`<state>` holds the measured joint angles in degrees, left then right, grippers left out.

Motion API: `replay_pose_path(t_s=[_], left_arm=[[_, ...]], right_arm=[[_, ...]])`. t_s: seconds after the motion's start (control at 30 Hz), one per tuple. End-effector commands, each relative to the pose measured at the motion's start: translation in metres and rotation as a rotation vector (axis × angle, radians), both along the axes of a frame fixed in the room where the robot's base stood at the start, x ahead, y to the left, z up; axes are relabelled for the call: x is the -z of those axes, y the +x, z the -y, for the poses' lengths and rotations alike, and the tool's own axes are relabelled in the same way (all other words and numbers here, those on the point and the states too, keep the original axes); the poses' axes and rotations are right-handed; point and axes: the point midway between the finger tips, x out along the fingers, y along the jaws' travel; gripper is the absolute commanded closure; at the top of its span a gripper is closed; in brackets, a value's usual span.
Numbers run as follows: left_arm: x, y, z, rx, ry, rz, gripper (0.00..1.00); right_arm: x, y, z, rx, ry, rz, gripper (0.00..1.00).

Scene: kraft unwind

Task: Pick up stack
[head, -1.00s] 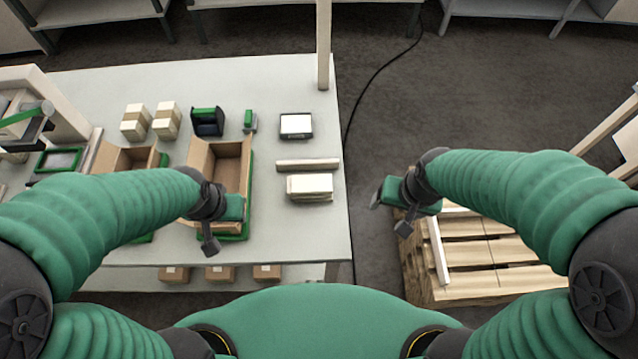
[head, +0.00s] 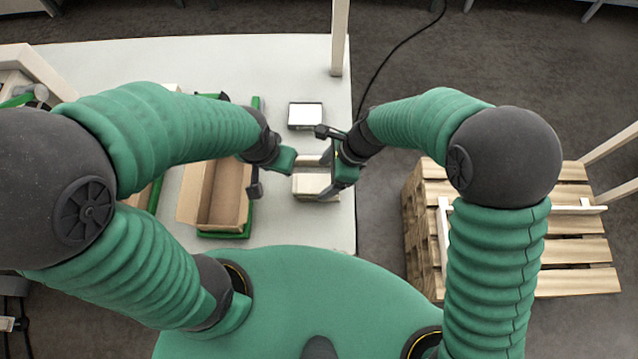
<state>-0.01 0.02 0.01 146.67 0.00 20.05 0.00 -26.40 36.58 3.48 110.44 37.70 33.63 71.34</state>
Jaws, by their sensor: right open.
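The stack (head: 314,186), a low pale block of sheets, lies on the light table near its right edge. My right gripper (head: 333,157) is open and empty, at the stack's upper right, and covers part of its right end. I cannot tell whether it touches the stack. My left gripper (head: 270,175) is to the left of the stack, between it and an open carton. Its fingers are partly hidden, so I cannot tell its opening.
A pale bar (head: 307,160) lies just behind the stack. A dark-framed device with a white top (head: 305,115) stands beyond it. The open carton (head: 213,200) sits in a green tray at left. A post (head: 340,40) rises at the table's edge. A wooden pallet (head: 570,250) is at right.

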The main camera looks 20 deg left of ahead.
Motion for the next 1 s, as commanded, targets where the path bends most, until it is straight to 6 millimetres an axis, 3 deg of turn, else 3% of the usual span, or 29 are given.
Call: replay_pose_path(t_s=[0.37,1.0], left_arm=[[-0.005,0.0,0.0,-0.001,0.0,0.0,0.64],[-0.006,0.0,0.0,-0.001,0.0,0.0,0.64]], right_arm=[[0.049,-0.005,-0.017,-0.001,0.002,0.001,0.24],[0.055,-0.005,-0.019,-0.001,0.001,0.001,0.24]])
